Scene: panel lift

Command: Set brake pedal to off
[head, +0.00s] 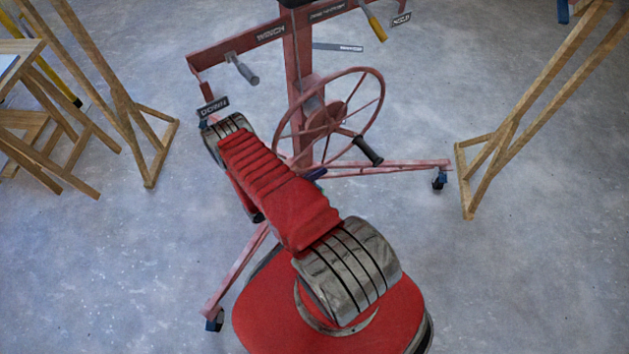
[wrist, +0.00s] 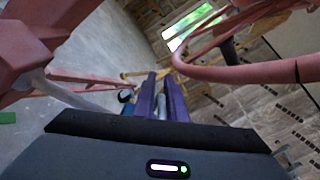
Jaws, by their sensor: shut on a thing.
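My gripper (wrist: 163,82) has two purple fingers. They are shut on a narrow pale grey part, which I take to be the brake pedal (wrist: 162,106); only a small piece of it shows between the fingers. In the head view the fingertips (head: 316,174) show as a small dark blue shape low by the mast, beside the big wheel. The pedal cannot be made out in the head view. Whether it is up or down cannot be told. The red panel lift (head: 304,75) stands upright on its legs.
A red handwheel (head: 374,100) with a black crank grip (head: 368,151) is close to my gripper. A grey-handled lever (head: 247,73) and a yellow-handled lever (head: 376,25) hang higher. A caster (head: 439,180) ends the right leg. Wooden frames stand left (head: 125,110) and right (head: 510,130).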

